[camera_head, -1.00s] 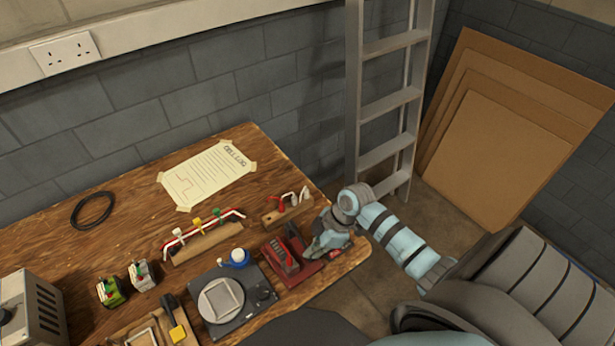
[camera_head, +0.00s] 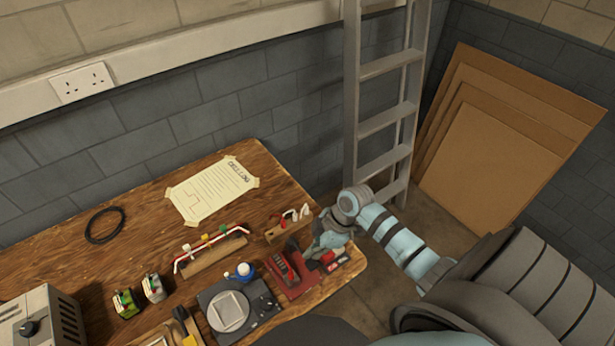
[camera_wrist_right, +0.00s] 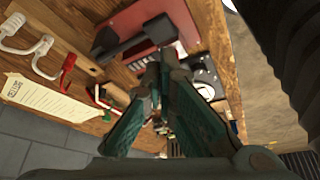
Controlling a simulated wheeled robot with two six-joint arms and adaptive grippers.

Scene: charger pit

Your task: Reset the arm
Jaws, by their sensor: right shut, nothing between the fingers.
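My right gripper (camera_head: 325,245) is over the right end of the wooden bench (camera_head: 95,265), just right of a red device with a dark ribbed part (camera_head: 288,272). In the right wrist view its fingers (camera_wrist_right: 165,62) are shut with nothing between them. The red device (camera_wrist_right: 152,22) with its black handle shows just beyond the fingertips there. I cannot tell whether the fingers touch it. My left gripper is in neither view.
A hook rack (camera_head: 285,229), a rail with coloured clips (camera_head: 210,250) and a black plate with a round disc (camera_head: 240,305) are close by. A taped paper (camera_head: 212,190) lies behind. A ladder (camera_head: 385,120) and leaning boards (camera_head: 500,150) stand beyond the bench's right end.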

